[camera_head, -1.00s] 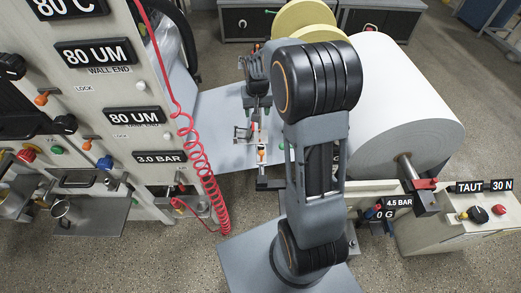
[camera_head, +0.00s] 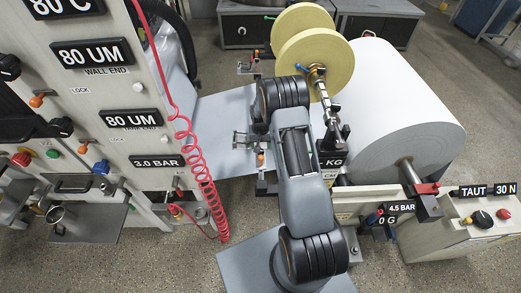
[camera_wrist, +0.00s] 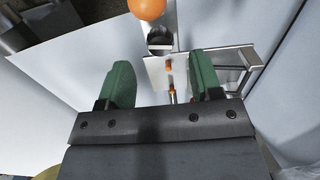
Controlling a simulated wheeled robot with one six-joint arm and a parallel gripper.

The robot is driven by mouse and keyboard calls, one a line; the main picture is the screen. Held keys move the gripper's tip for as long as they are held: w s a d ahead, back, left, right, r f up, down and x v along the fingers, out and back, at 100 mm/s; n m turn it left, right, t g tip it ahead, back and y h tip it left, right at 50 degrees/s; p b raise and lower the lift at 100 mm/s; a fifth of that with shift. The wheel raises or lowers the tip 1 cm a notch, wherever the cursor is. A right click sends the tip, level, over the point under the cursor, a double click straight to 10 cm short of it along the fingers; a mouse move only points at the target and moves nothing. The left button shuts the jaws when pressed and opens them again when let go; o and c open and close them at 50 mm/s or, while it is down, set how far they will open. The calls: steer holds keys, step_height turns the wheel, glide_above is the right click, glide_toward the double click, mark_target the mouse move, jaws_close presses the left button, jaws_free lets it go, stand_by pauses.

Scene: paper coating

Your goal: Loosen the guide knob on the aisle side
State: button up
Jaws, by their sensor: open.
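An orange round knob (camera_wrist: 147,8) shows at the top edge of the wrist view, partly cut off, beyond my fingertips. I take it to be the guide knob; an orange knob (camera_head: 261,160) also shows on the near guide in the head view. My gripper (camera_wrist: 162,65) is open, its two green fingers apart with nothing held. Between and beyond them lies a metal guide bracket (camera_wrist: 232,60) with small orange parts on it. The knob is outside the gap between the fingers. In the head view my arm hides the gripper.
A pale web sheet (camera_head: 222,112) runs beneath the guides. A coiled red hose (camera_head: 200,165) hangs by the control panel (camera_head: 95,95) on the left.

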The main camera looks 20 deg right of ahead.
mark_target(261, 153)
steer(key=shift+f, duration=2.2)
steer(key=c, duration=0.9)
